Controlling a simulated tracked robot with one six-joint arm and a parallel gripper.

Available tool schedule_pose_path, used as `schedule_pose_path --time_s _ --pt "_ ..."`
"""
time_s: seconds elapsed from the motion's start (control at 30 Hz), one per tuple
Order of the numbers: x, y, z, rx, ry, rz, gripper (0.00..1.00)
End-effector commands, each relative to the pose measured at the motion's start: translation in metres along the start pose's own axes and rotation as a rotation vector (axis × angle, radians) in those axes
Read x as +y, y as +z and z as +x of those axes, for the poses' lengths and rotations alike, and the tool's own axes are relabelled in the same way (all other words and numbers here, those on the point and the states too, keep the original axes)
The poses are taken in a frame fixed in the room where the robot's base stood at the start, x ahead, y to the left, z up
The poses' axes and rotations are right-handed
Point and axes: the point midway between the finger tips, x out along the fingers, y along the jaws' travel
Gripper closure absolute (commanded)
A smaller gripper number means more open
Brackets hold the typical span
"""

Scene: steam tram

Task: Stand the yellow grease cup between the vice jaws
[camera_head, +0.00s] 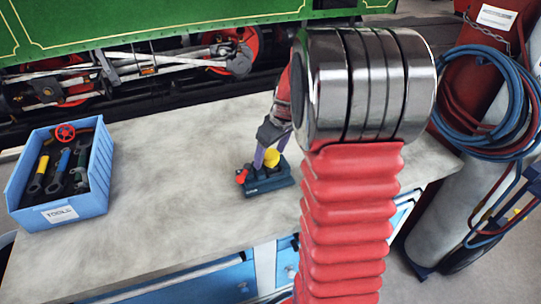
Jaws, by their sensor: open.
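The yellow grease cup (272,158) shows as a small yellow shape at the top of the vice. The vice (270,184) is a small dark teal block with a red part at its left end, standing on the bench. The cup appears upright at the jaws, but its lower part and the jaws are too small and covered to tell how it sits. My gripper (268,153) points down over the vice, its purple fingers open on either side of the cup. Whether a finger touches the cup cannot be told.
A blue tool box (62,213) with several spanners and a red handwheel (65,132) stands at the bench's left. The grey bench top (165,185) is clear between box and vice. A gas cylinder with blue hoses (493,110) stands beyond the right end. My arm hides the bench's right part.

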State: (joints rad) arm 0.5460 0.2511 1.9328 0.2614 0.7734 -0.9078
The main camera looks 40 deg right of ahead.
Motion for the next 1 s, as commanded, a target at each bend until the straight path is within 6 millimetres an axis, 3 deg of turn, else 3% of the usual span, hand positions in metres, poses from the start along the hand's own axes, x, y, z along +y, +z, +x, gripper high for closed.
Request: schedule_pose_path --time_s 1.0 --pt "0.0 -0.014 -0.049 0.001 0.001 0.0 0.28"
